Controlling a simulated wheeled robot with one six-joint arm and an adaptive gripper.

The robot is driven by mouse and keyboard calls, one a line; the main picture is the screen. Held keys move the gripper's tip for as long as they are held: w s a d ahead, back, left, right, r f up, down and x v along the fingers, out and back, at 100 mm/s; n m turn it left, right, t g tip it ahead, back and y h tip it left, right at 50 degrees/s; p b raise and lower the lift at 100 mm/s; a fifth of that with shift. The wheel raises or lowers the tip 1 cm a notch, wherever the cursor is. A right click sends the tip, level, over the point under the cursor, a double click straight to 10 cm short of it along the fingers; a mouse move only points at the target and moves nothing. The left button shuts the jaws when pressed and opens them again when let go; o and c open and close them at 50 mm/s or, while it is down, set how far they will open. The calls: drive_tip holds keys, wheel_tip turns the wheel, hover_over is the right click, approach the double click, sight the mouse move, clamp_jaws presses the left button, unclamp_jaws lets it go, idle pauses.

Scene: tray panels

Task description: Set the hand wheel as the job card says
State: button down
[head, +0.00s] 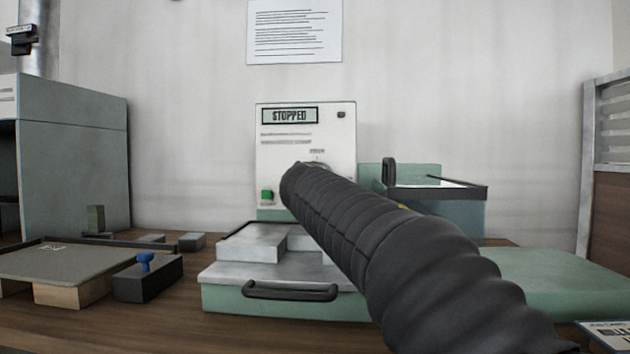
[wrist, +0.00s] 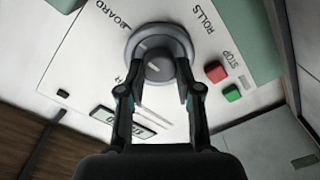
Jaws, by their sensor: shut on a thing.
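In the wrist view a round grey hand wheel (wrist: 150,33) sits on a white panel (wrist: 85,75), with a darker hub inside its rim. The printed words BOARD and ROLLS stand on either side of it. My gripper (wrist: 157,82) is shut on the wheel, one finger at each side. A pointer or exact setting is not clear. In the head view my dark ribbed arm reaches to the white panel (head: 300,120) and hides the wheel and gripper. The panel's display (head: 290,115) reads STOPPED. A card (head: 607,337) lies at the bottom right, cut off and unreadable.
A red button (wrist: 215,71) and green button (wrist: 232,93) lie close to my right finger. Below the panel is a green machine base with a dark handle (head: 290,292).

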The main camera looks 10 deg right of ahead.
drive_tip(key=shift+m, duration=0.6)
drive_tip(key=c, duration=0.8)
unclamp_jaws()
drive_tip(key=v, duration=1.2)
